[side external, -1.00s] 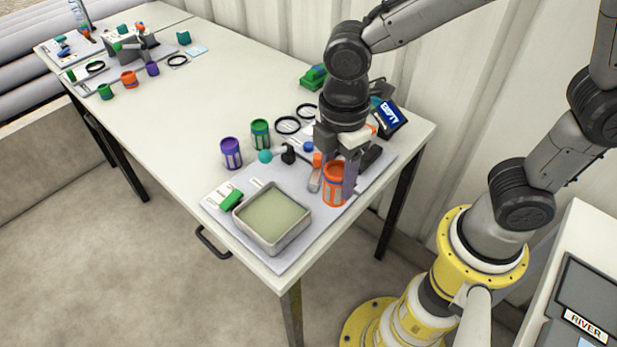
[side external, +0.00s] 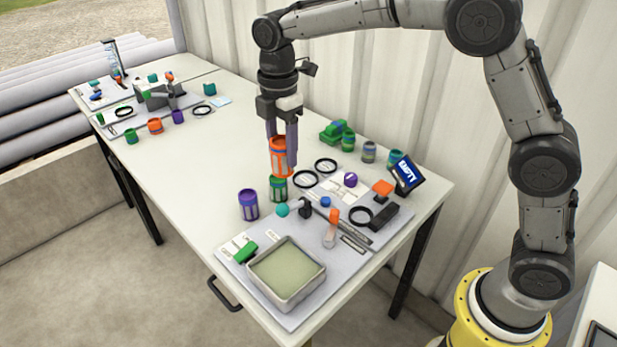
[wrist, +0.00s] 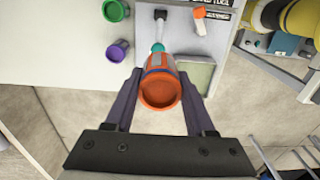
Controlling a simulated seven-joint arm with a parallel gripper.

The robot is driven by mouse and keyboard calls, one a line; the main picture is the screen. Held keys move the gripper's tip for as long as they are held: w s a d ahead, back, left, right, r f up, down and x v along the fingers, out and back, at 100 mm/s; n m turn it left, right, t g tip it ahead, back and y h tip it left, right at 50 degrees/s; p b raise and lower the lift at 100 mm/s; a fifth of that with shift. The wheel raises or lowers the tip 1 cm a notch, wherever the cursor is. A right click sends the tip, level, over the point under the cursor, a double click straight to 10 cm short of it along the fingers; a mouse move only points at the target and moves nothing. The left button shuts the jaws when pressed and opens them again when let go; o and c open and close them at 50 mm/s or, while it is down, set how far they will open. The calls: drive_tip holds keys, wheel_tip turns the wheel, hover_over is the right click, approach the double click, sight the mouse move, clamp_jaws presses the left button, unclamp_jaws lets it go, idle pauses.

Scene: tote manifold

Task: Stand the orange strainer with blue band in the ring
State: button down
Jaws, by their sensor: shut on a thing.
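My gripper (side external: 282,160) is shut on the orange strainer (side external: 281,150) and holds it roughly upright above the table. In the side view it shows just above a green strainer (side external: 276,188). In the wrist view the orange strainer (wrist: 160,90) sits between the two fingers, its round orange end toward the camera. I cannot tell which is the task's ring.
A purple strainer (side external: 248,204) stands left of the green one. A shallow tray (side external: 287,272) sits at the board's front. An EMPTY display (side external: 407,175) and several small cups stand at the back right. The table's left middle (side external: 190,155) is clear.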

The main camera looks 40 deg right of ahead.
drive_tip(key=w+d+f+m, duration=0.1)
drive_tip(key=w+d+f, duration=0.4)
drive_tip(key=w+d, duration=0.5)
drive_tip(key=shift+m, duration=0.9)
drive_tip(key=shift+w+d+f, duration=0.1)
drive_tip(key=shift+d+f, duration=0.95)
drive_tip(key=shift+f, duration=1.15)
drive_tip(key=shift+w+d+f, duration=0.1)
drive_tip(key=shift+d+f, duration=1)
drive_tip(key=shift+f, duration=1.15)
drive_tip(key=shift+d+f, duration=1.05)
drive_tip(key=shift+f, duration=1.15)
drive_tip(key=shift+c, duration=0.8)
unclamp_jaws()
